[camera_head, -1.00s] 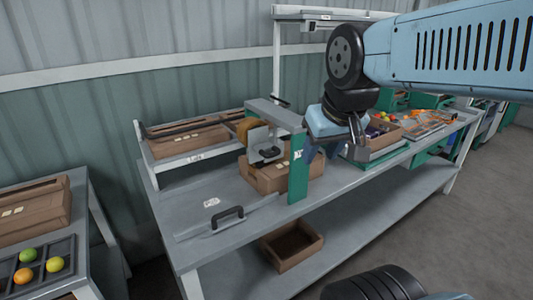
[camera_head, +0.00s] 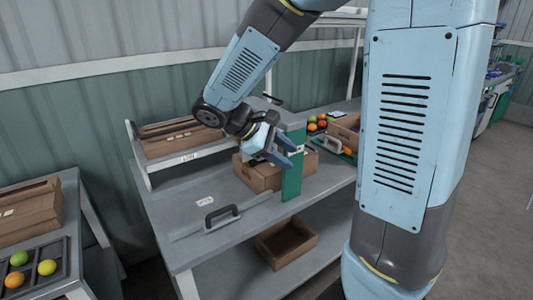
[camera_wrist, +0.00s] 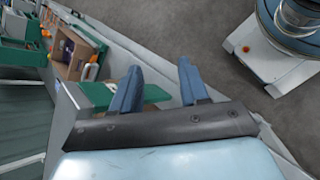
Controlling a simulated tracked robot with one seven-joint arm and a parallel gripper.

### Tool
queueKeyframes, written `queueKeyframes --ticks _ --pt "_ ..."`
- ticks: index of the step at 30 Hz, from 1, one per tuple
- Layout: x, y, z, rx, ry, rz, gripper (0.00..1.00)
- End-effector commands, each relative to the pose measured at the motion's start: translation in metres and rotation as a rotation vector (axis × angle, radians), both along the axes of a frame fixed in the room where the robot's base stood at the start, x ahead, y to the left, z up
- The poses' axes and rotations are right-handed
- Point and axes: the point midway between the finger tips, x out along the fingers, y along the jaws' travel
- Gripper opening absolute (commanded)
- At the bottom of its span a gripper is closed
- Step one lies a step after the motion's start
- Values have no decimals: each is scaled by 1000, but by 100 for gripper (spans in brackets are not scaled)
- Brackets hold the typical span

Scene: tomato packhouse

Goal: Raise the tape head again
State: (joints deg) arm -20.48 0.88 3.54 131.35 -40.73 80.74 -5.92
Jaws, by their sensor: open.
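The taping machine has a green post (camera_head: 292,178) at the bench's front edge and a grey crossarm on top. The tape head under the crossarm is now mostly hidden behind my wrist in the head view. A brown carton (camera_head: 262,178) sits under it. My gripper (camera_head: 288,153) is open beside the upper part of the green post, at tape-head height. In the wrist view the two blue fingers (camera_wrist: 158,82) are spread apart, with a green part (camera_wrist: 155,94) of the machine showing between them. I cannot tell whether they touch it.
Flat cartons lie on a rack (camera_head: 182,158) behind. An open box (camera_head: 285,242) is on the lower shelf. Tomatoes and a carton (camera_head: 345,133) are to the right. A side table holds a tomato tray (camera_head: 65,250).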

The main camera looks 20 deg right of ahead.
Motion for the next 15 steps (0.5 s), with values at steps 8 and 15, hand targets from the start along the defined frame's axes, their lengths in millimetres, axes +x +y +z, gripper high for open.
queueKeyframes --ticks 8,15 --pt "50 37 -26 -293 169 214 44" --pt "88 83 -54 -542 266 397 44"
